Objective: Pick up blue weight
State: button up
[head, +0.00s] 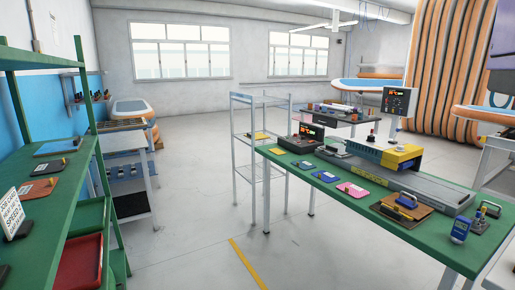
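I cannot pick out a blue weight for certain. A small blue object (460,230) stands near the front right end of the green-topped table (335,200); it has a pale patch on its upper face and may be a handheld device. A darker piece with a handle (488,210) stands just right of it. A blue card (325,176) lies flat on the same table. My gripper is not in view, so its state does not show.
The table also bears a yellow and blue machine (390,153), a brown board (402,211) with yellow-and-black tools and a pink card (352,190). A green shelf rack (75,168) stands at the left. Grey floor (190,215) lies open between them.

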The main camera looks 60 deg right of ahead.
aim_at(402, 201)
jog(key=z, duration=2.4)
